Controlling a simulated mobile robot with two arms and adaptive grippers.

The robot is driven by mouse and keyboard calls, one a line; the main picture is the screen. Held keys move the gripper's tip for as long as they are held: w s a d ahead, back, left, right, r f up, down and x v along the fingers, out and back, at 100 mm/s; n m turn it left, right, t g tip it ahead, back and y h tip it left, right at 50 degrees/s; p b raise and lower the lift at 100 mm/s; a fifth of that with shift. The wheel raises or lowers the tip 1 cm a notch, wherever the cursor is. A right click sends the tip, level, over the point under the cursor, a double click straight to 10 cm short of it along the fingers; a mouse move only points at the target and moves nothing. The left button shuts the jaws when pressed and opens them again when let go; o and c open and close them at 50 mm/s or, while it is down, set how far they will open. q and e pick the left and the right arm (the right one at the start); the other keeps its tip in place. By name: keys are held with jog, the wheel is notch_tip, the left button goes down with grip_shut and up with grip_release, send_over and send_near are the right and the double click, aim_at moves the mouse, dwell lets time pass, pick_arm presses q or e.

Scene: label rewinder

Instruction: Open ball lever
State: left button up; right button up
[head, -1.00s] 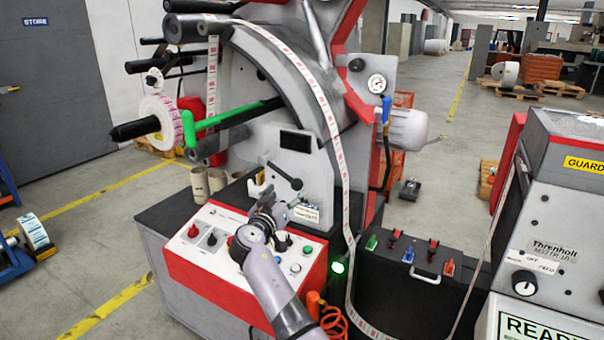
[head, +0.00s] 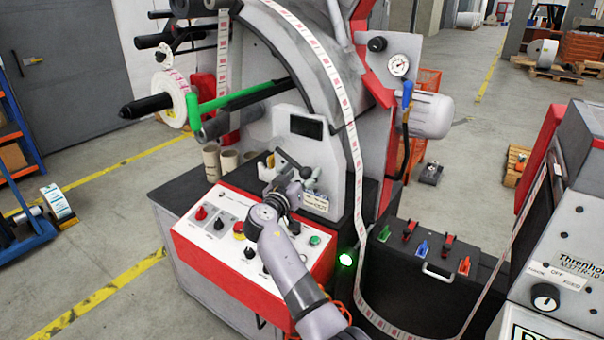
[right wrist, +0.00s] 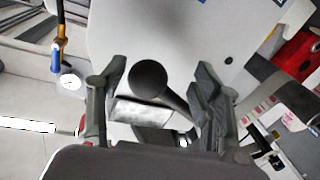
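The ball lever (head: 295,163) is a dark rod with a black ball end, on the pale front plate of the label machine. In the right wrist view its black ball (right wrist: 147,78) faces the camera, with the rod running down and right behind it. My right gripper (head: 288,184) is just in front of and below the lever. In the right wrist view my right gripper (right wrist: 160,68) is open, with its fingers apart on either side of the ball. Neither finger visibly touches the ball. My left gripper is not in view.
A red-edged control panel (head: 225,225) with knobs and buttons lies below my right arm. A green bar (head: 237,94) sticks out at left. A label strip (head: 357,180) hangs to the right of the lever. A black box (head: 425,268) with coloured toggles stands at right.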

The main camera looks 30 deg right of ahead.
jog(key=shift+r, duration=0.1)
grip_shut()
dwell(0.5)
